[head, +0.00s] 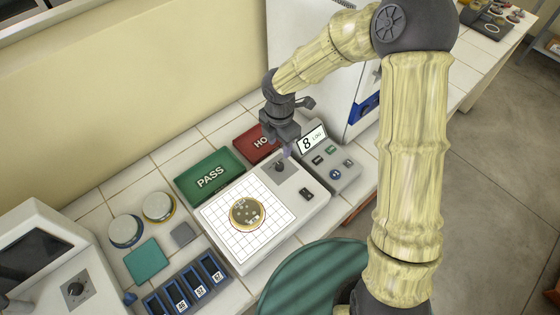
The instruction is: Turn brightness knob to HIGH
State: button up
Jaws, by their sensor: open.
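A white light box (308,208) with a gridded lit window stands on the tiled bench. A small dark knob (280,167) sits on a grey plate at its far right corner. I take it for the brightness knob; its pointer and any HIGH label are too small to read. My gripper (286,152) points down just above and beside this knob, its jaws open. Whether a finger touches the knob I cannot tell. A round dish with yellowish medium (247,213) lies on the grid.
A green PASS tray (210,176) and a red tray (259,142) lie behind the light box. A grey counter showing 8 (338,172) stands close to its right. Labelled slots (188,287), another knobbed device (42,262) and round dishes (126,231) are at left.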

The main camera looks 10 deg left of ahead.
aim_at(279, 165)
notch_tip(279, 165, down, 10)
jog(key=shift+r, duration=0.1)
dwell(0.4)
jog(key=c, duration=1)
